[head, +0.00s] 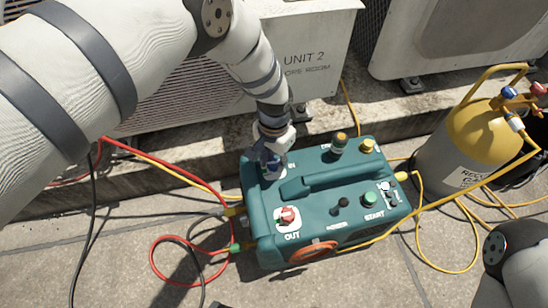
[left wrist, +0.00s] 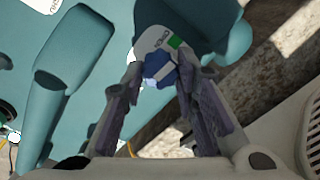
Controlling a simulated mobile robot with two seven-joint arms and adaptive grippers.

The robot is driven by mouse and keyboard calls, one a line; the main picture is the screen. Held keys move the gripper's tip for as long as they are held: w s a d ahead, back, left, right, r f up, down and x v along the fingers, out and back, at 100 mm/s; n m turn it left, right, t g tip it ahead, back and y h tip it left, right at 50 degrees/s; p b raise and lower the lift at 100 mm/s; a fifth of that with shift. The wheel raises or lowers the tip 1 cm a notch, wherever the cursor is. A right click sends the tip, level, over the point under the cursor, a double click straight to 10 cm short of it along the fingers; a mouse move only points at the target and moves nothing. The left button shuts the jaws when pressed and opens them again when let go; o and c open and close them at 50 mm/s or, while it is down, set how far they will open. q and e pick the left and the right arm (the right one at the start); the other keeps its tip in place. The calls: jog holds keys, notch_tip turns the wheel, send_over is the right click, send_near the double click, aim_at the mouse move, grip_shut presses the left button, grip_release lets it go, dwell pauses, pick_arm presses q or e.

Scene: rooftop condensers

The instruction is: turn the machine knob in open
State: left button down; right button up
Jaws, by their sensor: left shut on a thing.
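The teal machine (head: 325,200) stands on the paving, with knobs marked IN and OUT on its top. My left gripper (head: 272,165) reaches down from above onto the IN knob at the machine's back left corner. The left wrist view shows the blue IN knob (left wrist: 160,72) between the two fingers of my left gripper (left wrist: 160,85), which is shut on it. A plate with green marking and the word OPEN shows beside the knob. In the head view the knob is mostly hidden by the gripper. The red OUT knob (head: 288,215) is at the front left. My right gripper is not in view.
A yellow and grey cylinder (head: 480,130) with valves stands at the right. Red, yellow and black hoses (head: 165,262) lie on the paving to the left. A condenser (head: 310,60) marked UNIT 2 is behind the machine. The machine's carrying handle (head: 335,178) runs beside my left gripper.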

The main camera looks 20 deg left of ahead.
aim_at(274, 162)
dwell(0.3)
pick_arm(q)
jog(key=c, duration=1.3)
grip_release()
notch_tip(274, 162, up, 12)
